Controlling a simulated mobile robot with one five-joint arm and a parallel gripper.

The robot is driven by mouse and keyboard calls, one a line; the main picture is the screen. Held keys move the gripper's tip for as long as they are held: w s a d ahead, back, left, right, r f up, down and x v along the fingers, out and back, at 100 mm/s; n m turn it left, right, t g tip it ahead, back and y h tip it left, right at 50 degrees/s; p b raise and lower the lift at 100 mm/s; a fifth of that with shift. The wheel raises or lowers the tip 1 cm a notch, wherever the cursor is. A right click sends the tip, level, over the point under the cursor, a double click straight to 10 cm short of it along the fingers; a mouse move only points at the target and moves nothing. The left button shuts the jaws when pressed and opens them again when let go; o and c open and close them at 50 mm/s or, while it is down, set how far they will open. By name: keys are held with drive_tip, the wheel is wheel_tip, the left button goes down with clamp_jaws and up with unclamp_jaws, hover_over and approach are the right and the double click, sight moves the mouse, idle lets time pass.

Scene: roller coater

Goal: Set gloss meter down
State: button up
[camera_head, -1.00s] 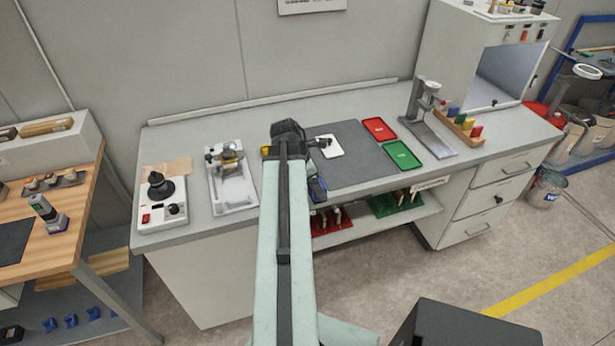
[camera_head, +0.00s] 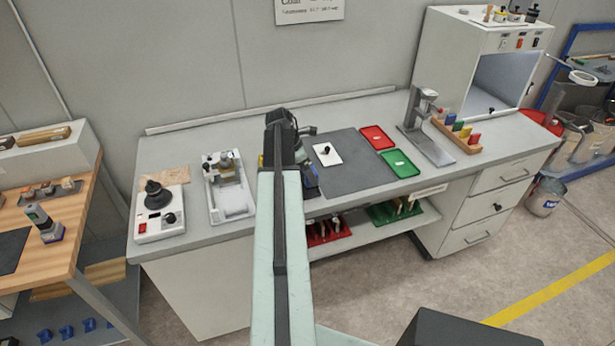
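My arm reaches over the grey bench, and my gripper (camera_head: 292,142) is at its far end, left of the dark mat. The arm's own links hide most of the gripper, so its fingers and anything between them do not show clearly. A dark item with a blue part (camera_head: 311,181) shows just right of the arm at the bench's front edge. I cannot tell whether it is the gloss meter or whether my gripper touches it. A white card (camera_head: 326,154) with a small black knob-like piece on it lies on the mat's left part.
The dark mat (camera_head: 355,178) is mostly bare. Red (camera_head: 376,137) and green (camera_head: 399,163) trays lie along its right side. A grey stand (camera_head: 425,130) is beyond them. Left of the arm are a white clamp fixture (camera_head: 231,196) and a black-knobbed device (camera_head: 160,215).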

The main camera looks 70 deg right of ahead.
drive_tip(key=shift+w+d, duration=0.3)
wheel_tip(320, 180, down, 4)
drive_tip(key=b, duration=0.4)
drive_tip(key=shift+r, duration=0.25)
drive_tip(key=shift+f, duration=0.25)
drive_tip(key=o, duration=1.7)
drive_tip(key=shift+r, duration=0.1)
drive_tip(key=shift+r, duration=0.1)
drive_tip(key=shift+r+p, duration=0.25)
drive_tip(key=shift+p, duration=0.15)
drive_tip(key=p+v, duration=1)
drive_tip(key=v, duration=0.1)
drive_tip(key=shift+w+a+r+p, duration=0.15)
drive_tip(key=shift+a+r+p, duration=0.1)
drive_tip(key=shift+p, duration=0.1)
